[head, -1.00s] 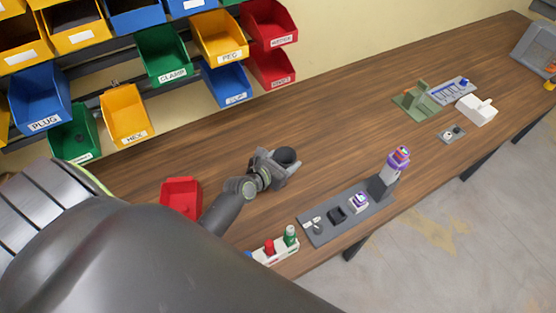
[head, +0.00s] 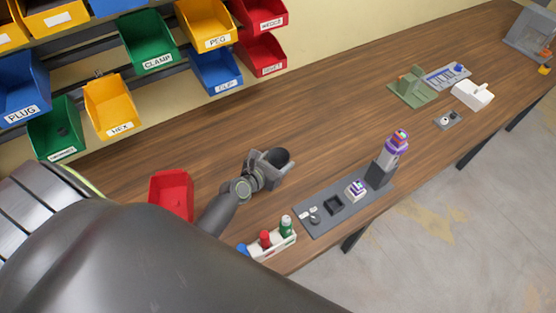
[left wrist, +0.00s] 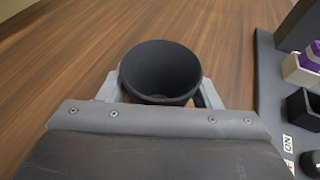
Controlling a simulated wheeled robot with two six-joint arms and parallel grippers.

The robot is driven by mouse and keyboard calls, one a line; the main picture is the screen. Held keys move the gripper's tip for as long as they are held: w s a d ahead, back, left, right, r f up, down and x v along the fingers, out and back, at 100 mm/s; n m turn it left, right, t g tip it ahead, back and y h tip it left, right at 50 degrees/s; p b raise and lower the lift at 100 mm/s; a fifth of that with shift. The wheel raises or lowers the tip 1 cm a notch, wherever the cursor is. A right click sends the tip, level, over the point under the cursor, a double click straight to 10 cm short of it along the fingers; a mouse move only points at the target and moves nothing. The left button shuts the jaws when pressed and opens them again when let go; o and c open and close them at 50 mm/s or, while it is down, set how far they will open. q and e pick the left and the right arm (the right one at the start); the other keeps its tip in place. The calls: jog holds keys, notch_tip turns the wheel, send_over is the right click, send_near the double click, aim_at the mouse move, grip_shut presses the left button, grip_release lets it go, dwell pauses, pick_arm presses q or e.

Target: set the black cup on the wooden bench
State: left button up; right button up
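The black cup (head: 278,157) is between the fingers of my left gripper (head: 268,162), over the middle of the wooden bench (head: 330,110). In the left wrist view the cup (left wrist: 160,75) has its open mouth facing the camera and looks empty. The grey fingers of the left gripper (left wrist: 160,92) sit against both sides of it. The cup's base is hidden, so I cannot tell whether it touches the wood. My right gripper is not in view.
A grey tray (head: 320,228) with small parts and a purple-topped item (head: 397,145) lies right of the gripper. A red bin (head: 170,195) and a white bottle holder (head: 272,248) are near. Clear wood lies behind the cup.

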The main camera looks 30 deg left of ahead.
pick_arm(q)
jog(key=o, duration=0.4)
jog(key=shift+r, duration=0.25)
jog(key=v, duration=1.2)
jog(key=shift+p, duration=0.4)
jog(key=shift+f, duration=0.1)
